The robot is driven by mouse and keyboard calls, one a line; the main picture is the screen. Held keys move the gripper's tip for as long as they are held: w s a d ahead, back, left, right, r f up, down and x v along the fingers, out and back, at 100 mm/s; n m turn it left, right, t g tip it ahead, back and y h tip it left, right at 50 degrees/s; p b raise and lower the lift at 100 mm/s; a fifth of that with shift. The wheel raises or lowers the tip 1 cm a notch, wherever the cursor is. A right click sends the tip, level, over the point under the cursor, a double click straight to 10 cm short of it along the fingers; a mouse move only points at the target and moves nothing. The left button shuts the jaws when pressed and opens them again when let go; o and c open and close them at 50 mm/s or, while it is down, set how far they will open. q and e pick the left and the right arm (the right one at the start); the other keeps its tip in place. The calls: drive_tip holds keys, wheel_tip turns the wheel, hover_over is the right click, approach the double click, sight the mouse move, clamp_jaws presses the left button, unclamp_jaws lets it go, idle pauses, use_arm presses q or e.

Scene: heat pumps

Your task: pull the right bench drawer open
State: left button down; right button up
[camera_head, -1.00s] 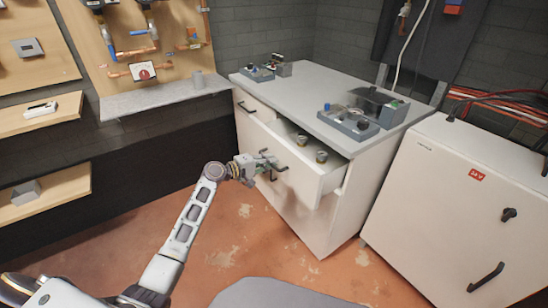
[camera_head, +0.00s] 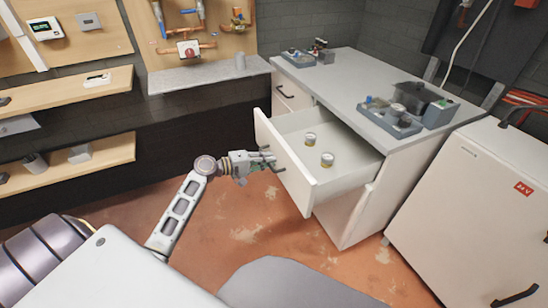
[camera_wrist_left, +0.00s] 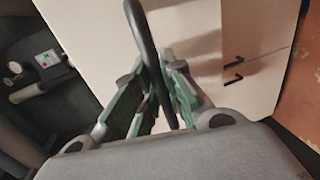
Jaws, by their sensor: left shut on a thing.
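The right bench drawer (camera_head: 292,162) is pulled well out of the grey-topped bench (camera_head: 372,95). Two small cans, one nearer the back (camera_head: 310,139) and one nearer the front (camera_head: 327,159), stand on the drawer's floor. My left gripper (camera_head: 268,160) is at the outer face of the drawer front. In the left wrist view its green-padded fingers (camera_wrist_left: 156,92) are closed around the dark bar handle (camera_wrist_left: 145,45). In the head view the handle is mostly hidden by the fingers. My right gripper is not in view.
Trays of parts (camera_head: 396,119) stand on the bench top. A white cabinet (camera_head: 462,205) stands to the right of the bench. Wooden shelves (camera_head: 68,95) are on the left wall. The orange floor (camera_head: 243,218) in front of the drawer is clear.

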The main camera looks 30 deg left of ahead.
use_arm(q)
drive_tip(key=shift+s+a, duration=0.1)
drive_tip(key=shift+s, duration=0.1)
drive_tip(key=c, duration=1.5)
unclamp_jaws()
drive_tip(key=v, duration=1.2)
